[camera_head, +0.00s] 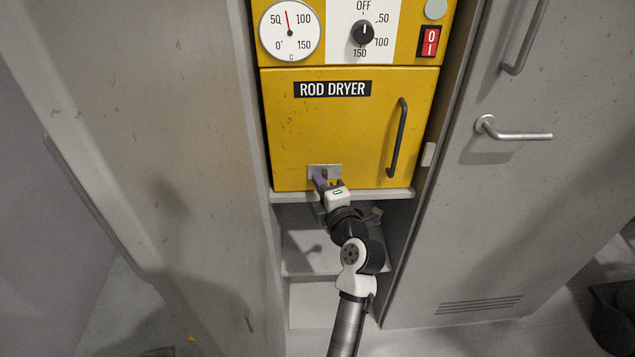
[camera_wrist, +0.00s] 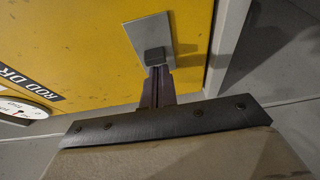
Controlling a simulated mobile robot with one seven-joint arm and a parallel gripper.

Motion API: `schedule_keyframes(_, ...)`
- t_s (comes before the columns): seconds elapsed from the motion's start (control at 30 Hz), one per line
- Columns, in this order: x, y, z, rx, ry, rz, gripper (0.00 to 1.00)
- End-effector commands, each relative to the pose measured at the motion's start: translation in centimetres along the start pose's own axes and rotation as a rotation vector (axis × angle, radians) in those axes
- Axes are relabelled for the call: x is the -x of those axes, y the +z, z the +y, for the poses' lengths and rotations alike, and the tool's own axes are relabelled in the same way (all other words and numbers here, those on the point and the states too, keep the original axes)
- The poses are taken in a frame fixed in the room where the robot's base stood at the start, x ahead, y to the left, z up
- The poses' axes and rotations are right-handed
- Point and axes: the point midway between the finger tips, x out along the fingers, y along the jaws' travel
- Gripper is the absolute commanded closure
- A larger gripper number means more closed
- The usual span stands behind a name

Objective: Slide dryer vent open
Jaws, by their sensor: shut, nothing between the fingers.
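The yellow rod dryer (camera_head: 335,130) stands upright in the cabinet in the head view. Its vent is a small grey metal plate (camera_head: 325,169) low on the front, below the ROD DRYER label. In the wrist view the vent plate (camera_wrist: 150,31) carries a small dark square tab (camera_wrist: 154,55). My gripper (camera_head: 328,181) is at the lower part of the plate. In the wrist view my gripper (camera_wrist: 158,73) has its fingers together, tips right at the tab, with nothing between them. I cannot tell whether they touch it. The opening behind the plate is hidden.
A dark vertical door handle (camera_head: 398,137) is at the dryer's right. The knob (camera_head: 362,32) and red switch (camera_head: 429,41) are above. Grey cabinet doors stand on both sides, the right one with a lever handle (camera_head: 515,134). An open shelf space (camera_head: 300,245) lies below the dryer.

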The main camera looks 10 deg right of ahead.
Motion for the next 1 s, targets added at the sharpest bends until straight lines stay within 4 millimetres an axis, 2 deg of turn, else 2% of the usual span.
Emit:
schedule_keyframes(0.17, 0.1, 0.5, -0.2, 0.001, 0.002, -0.001, 1.0)
schedule_keyframes(0.63, 2.4, 7.0, -0.3, 0.002, 0.003, -0.004, 1.0)
schedule_keyframes(1.0, 2.8, 7.8, 0.1, 0.0, 0.001, -0.004, 1.0)
